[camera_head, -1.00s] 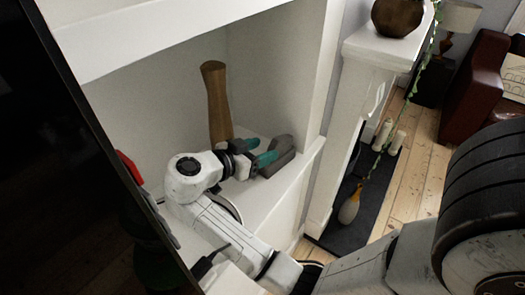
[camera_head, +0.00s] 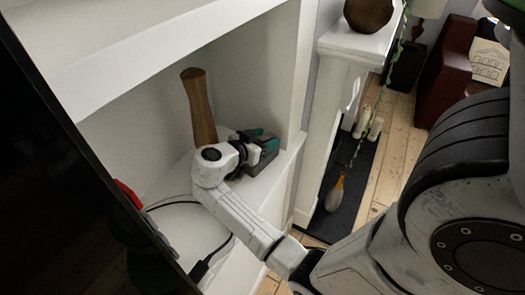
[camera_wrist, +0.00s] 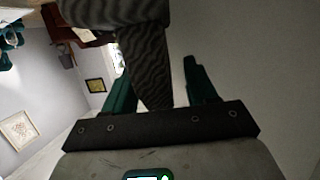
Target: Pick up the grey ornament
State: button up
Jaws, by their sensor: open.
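The grey ornament (camera_wrist: 148,62) is a dark, ridged piece in the wrist view, with a part tapering down between my two teal fingers. My gripper (camera_wrist: 160,78) is open, one finger on each side of that part. I cannot tell whether either finger touches it. In the head view my gripper (camera_head: 262,141) is over the white shelf, and the grey ornament (camera_head: 263,162) shows only partly beside the fingers. My gripper and wrist hide much of it there.
A wooden upright piece (camera_head: 199,105) stands behind my wrist in the white alcove (camera_head: 250,85). The alcove's right wall is close to my gripper. A white pillar (camera_head: 335,90) with a brown pot (camera_head: 368,14) stands to the right. A dark cable (camera_head: 218,248) lies on the shelf.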

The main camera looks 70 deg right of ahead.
jog(key=shift+s+d+f, duration=0.15)
jog(key=shift+d, duration=0.1)
jog(key=shift+c, duration=0.3)
grip_shut()
